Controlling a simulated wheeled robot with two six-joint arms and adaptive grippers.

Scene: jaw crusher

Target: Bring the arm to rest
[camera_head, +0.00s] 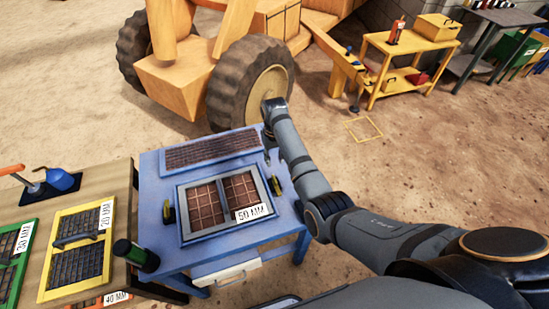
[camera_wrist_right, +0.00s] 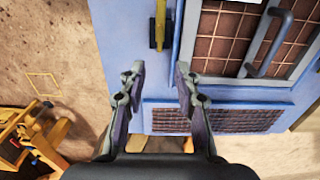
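My right arm reaches across the right side of the blue table, its wrist end near the table's far right corner. In the wrist view my right gripper (camera_wrist_right: 159,78) has its two fingers well apart with nothing between them. It hangs over the edge of the blue table (camera_head: 158,182). A framed screen (camera_head: 207,208) labelled 50 MM lies on the table, to the left of my right arm. My left gripper is in neither view.
A yellow clamp (camera_head: 275,187) sits beside the screen, near my right arm. A wooden table (camera_head: 36,267) holds green and yellow framed screens. A yellow cart (camera_head: 407,68) and a large wheel (camera_head: 250,82) are behind; sandy ground at right is open.

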